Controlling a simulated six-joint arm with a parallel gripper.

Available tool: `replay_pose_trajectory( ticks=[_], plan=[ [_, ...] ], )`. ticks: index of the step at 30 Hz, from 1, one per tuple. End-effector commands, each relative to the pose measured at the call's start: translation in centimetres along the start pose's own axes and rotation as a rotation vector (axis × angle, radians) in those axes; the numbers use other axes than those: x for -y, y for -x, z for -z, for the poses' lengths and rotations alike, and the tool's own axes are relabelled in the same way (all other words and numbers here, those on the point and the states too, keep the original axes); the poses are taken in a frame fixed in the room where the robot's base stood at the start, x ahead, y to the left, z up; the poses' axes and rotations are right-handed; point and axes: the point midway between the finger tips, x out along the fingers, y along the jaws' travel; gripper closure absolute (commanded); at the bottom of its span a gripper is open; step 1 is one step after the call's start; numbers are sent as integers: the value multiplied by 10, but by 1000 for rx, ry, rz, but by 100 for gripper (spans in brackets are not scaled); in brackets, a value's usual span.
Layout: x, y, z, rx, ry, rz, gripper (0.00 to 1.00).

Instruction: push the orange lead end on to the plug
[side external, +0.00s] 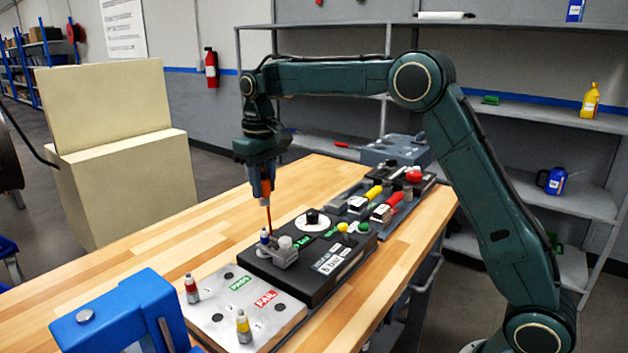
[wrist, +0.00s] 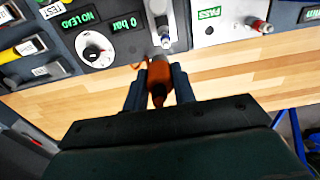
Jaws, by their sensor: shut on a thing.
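My gripper (side external: 262,188) is shut on the orange lead end (wrist: 160,78), which sits between its two fingers in the wrist view. In the side view the lead end (side external: 265,187) is mostly hidden by the fingers, and a thin dark orange lead hangs below it. The plug (side external: 264,238), pale with a blue band, stands upright in a grey holder (side external: 285,256) on the black test box. The lead end is above the plug and apart from it in the side view. In the wrist view the plug (wrist: 164,30) is just beyond the lead end.
The black test box (side external: 335,270) has a dial, buttons and a "NO LEAD" display (wrist: 78,20). A grey PASS/FAIL tray (side external: 220,310) holds a red-banded plug (side external: 191,289) and a yellow-banded plug (side external: 243,327). A blue fixture (side external: 120,315) stands front left. The wooden table (side external: 160,245) is clear at left.

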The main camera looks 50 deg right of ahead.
Motion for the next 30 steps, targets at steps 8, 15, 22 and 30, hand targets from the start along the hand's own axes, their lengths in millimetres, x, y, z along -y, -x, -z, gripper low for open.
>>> replay_pose_trajectory(
  ticks=[8,15,22,30],
  plan=[
    [12,16,-5,1,-1,0,100],
    [12,13,-4,1,-1,0,100],
    [12,1,-4,2,-1,0,100],
    [12,-18,-5,2,-1,0,100]
  ],
)
